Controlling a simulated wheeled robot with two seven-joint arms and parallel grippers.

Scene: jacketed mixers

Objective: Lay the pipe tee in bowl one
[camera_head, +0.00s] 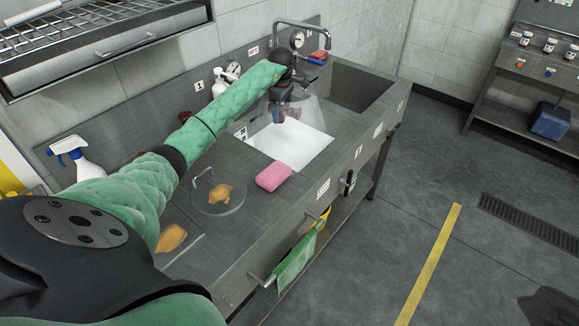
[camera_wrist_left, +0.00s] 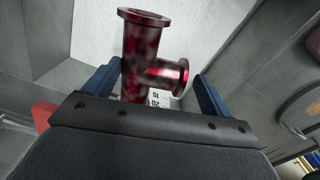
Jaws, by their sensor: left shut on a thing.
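My left gripper (camera_head: 279,98) is over the nearer sink bowl, which has a bright white interior (camera_head: 300,148). It is shut on the pipe tee (camera_head: 290,112), a dark red, mottled metal piece. In the left wrist view the pipe tee (camera_wrist_left: 145,60) shows its flanged top and side branch between the blue fingers of the gripper (camera_wrist_left: 165,85). The tee's lower end is hidden by the gripper body. A plate reading 1 (camera_head: 199,86) is on the splashback to the left of this bowl. My right gripper is not in view.
A second, dark sink bowl (camera_head: 362,88) lies farther along the counter, beyond the tap (camera_head: 300,24). A pink sponge (camera_head: 273,176) and a round glass lid (camera_head: 219,192) lie on the near counter. A white spray bottle (camera_head: 78,162) stands at the left wall.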

